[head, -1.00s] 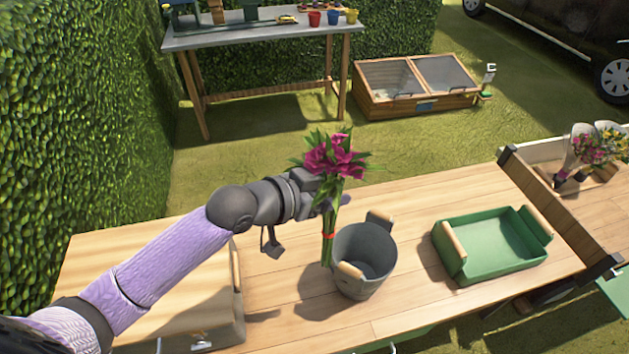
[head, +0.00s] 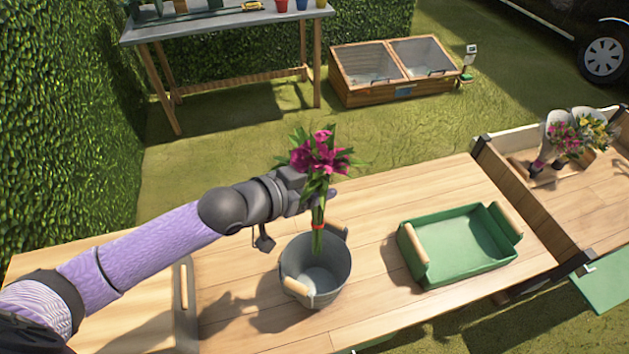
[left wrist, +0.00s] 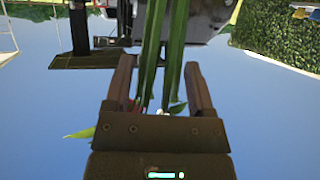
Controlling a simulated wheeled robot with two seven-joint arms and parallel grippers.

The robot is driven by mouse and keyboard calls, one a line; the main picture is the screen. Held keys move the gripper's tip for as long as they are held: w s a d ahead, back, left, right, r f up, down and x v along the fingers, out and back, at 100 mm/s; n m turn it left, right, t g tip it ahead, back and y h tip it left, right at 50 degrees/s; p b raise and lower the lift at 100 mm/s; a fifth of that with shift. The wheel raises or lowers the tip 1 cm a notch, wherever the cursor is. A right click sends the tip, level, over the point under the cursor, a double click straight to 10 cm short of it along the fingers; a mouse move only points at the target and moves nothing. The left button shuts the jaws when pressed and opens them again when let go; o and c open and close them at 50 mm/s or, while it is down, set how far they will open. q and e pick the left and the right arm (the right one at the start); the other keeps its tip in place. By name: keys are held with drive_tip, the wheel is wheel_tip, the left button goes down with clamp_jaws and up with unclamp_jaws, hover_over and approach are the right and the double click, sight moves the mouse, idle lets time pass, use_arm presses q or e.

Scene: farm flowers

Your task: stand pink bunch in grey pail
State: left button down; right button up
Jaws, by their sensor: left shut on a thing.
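The pink bunch (head: 320,157) is upright in my left gripper (head: 314,193), with magenta blooms above the jaws and green stems with a red tie below. The left wrist view shows the green stems (left wrist: 165,55) between the two fingers (left wrist: 160,90). The grey pail (head: 316,282) stands on the wooden table with two wooden-gripped handles. In the head view the stem ends overlap the pail's far inner side, near its rim; I cannot tell how deep they are. My right gripper is not in view.
A green tray (head: 462,248) with wooden handles sits right of the pail on the table (head: 370,310). A wooden crate (head: 510,172) with wrapped bouquets (head: 575,140) stands at the far right. A wooden board or box (head: 140,300) is at left.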

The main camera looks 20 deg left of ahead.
sight(313, 243)
use_arm(q)
wheel_tip(313, 243, down, 3)
drive_tip(key=b, duration=0.2)
drive_tip(key=shift+b, duration=0.35)
wheel_tip(313, 243, down, 16)
drive_tip(key=b, duration=1)
drive_tip(key=shift+r+b, duration=0.15)
drive_tip(key=shift+b, duration=0.25)
drive_tip(key=shift+f+b, duration=0.4)
drive_tip(key=shift+f, duration=0.2)
drive_tip(key=shift+s+f, duration=0.15)
drive_tip(key=shift+s, duration=0.05)
drive_tip(key=shift+w, duration=0.15)
unclamp_jaws()
drive_tip(key=p+v, duration=0.3)
drive_tip(key=v, duration=0.7)
drive_tip(key=shift+p, duration=0.4)
